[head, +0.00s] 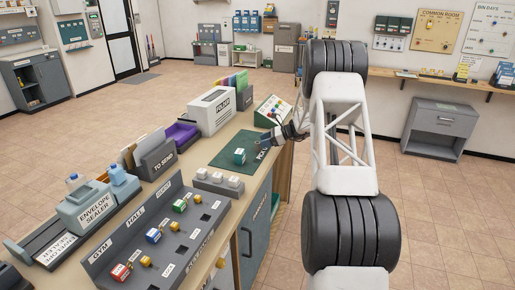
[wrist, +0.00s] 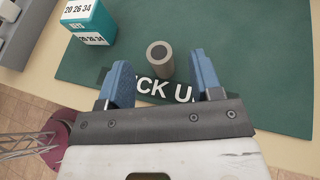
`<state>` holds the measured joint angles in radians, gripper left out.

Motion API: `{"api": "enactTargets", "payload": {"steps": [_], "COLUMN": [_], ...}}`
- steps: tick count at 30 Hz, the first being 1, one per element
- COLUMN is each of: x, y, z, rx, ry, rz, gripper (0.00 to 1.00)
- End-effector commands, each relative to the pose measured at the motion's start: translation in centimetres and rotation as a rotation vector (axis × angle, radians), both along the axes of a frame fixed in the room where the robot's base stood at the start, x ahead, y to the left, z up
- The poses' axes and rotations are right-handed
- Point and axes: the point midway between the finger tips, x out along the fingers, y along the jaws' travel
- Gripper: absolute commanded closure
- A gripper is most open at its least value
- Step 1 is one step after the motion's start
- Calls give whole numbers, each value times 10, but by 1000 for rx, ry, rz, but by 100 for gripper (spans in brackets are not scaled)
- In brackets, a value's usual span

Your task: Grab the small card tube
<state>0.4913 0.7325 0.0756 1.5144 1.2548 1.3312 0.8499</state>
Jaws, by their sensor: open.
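The small card tube (wrist: 160,59) stands upright on the green mat (wrist: 232,75) in the wrist view, brown-grey with its dark hollow end facing up. My gripper (wrist: 161,75) is open, with one blue finger to the left of the tube and the other to the right. The tube is just ahead of and between the fingertips; I see no contact. In the head view my gripper (head: 270,142) is over the right part of the mat, and the tube is not clearly visible there, likely hidden by the gripper.
A teal box with number labels (wrist: 90,22) stands on the mat left of the tube; it also shows in the head view (head: 239,156). A sloped panel with buttons (head: 272,111) is behind the mat. White blocks on a grey base (head: 217,182) stand nearer. The mat's right side is clear.

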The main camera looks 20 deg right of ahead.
Motion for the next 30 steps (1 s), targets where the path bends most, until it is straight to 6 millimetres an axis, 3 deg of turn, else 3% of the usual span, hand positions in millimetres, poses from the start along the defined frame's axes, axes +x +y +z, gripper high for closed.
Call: {"api": "enactTargets", "payload": {"steps": [14,30], "x": [3,22], "y": [5,46], "z": [-3,-21], "rx": [0,0], "ry": [0,0], "rz": [-1,-1], "gripper": [41,41]}}
